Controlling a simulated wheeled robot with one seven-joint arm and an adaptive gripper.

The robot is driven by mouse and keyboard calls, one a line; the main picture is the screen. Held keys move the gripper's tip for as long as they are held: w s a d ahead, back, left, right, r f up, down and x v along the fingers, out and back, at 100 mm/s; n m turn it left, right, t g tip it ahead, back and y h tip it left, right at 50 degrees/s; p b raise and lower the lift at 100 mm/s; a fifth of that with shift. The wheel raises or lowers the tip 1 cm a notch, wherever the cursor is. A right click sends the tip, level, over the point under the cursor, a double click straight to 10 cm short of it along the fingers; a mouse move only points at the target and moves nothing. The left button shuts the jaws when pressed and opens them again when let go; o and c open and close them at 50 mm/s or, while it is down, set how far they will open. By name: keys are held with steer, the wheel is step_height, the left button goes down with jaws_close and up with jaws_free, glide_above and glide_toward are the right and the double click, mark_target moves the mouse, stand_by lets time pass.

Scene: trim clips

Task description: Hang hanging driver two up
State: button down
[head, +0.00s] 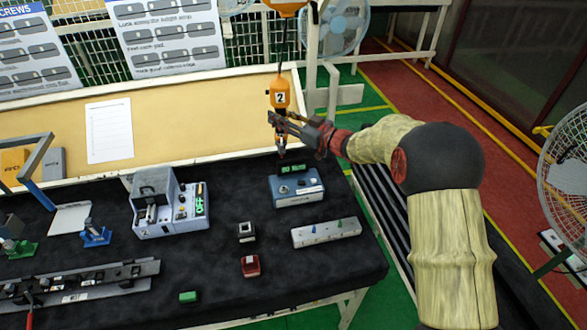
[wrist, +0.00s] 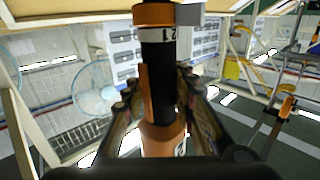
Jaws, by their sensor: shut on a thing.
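The hanging driver two (head: 280,95) is an orange and black tool marked with a 2. It hangs upright from a cord under an orange balancer (head: 286,5), above the back right of the black table. My gripper (head: 279,120) is shut around the driver's body, below the number label. In the wrist view the driver (wrist: 160,75) stands upright between the two fingers of my gripper (wrist: 160,110). The driver's lower tip points down near the blue box with a green display (head: 297,186). The fingers partly hide its lower body.
The black table (head: 330,270) carries a grey press-like machine (head: 168,205), a white strip with small bits (head: 326,232), a red block (head: 250,265) and a green block (head: 188,297). A beige board (head: 180,120) stands behind. Fans (head: 343,25) stand at the back and right.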

steer(key=s+r, duration=0.2)
steer(key=s, duration=0.9)
steer(key=shift+s+a+p, duration=0.25)
steer(key=shift+s+p, duration=0.1)
steer(key=c, duration=1.4)
jaws_free()
steer(key=shift+o, duration=0.3)
steer(key=shift+f, duration=0.1)
steer(key=shift+o, duration=1.3)
